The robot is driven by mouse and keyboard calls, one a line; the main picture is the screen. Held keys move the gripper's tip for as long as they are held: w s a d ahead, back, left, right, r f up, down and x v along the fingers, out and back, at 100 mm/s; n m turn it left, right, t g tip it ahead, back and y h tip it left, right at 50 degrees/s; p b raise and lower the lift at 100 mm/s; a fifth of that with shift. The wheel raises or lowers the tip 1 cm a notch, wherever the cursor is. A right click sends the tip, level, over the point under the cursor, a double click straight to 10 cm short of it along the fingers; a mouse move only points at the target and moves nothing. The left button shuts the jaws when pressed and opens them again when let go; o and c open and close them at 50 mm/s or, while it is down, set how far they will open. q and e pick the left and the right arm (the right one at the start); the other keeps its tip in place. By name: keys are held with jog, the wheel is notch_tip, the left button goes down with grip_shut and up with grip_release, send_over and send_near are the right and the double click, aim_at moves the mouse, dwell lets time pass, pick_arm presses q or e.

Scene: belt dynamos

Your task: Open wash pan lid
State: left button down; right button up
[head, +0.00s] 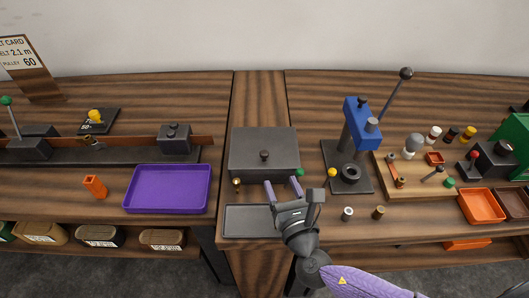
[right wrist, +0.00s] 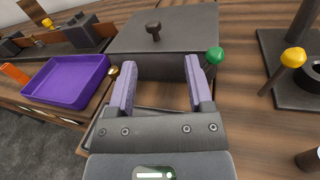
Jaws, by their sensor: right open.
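The wash pan looks like the dark grey box (head: 245,165) with a flat lid (head: 262,138), at the middle of the bench. The lid lies flat on it and looks closed. A small dark knob (head: 264,155) stands on the lid; it also shows in the right wrist view (right wrist: 153,30). My right gripper (head: 282,183) is open and empty, just in front of the box on the near side. In the right wrist view, its two purple fingers (right wrist: 161,70) point toward the box's front face, below the knob. My left gripper is in no view.
A shallow grey tray (head: 240,233) lies in front of the box, partly under my gripper. A green-topped lever (right wrist: 214,57) and a yellow-topped lever (head: 332,173) stand to the right. A purple tray (head: 167,205) is at left, a blue press (head: 356,130) at right.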

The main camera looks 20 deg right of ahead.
aim_at(266, 157)
jog(key=shift+w+a+f+n+y, duration=0.15)
jog(key=shift+n+y, duration=0.1)
jog(key=shift+n, duration=0.2)
jog(key=shift+w+a+r+n+y, duration=0.15)
jog(key=shift+n+y, duration=0.1)
jog(key=shift+n, duration=0.2)
jog(key=w+b, duration=0.1)
jog(key=w, duration=0.8)
jog(key=shift+w+a+f, duration=0.1)
jog(key=shift+w+a, duration=0.05)
jog(key=shift+w, duration=0.1)
grip_shut()
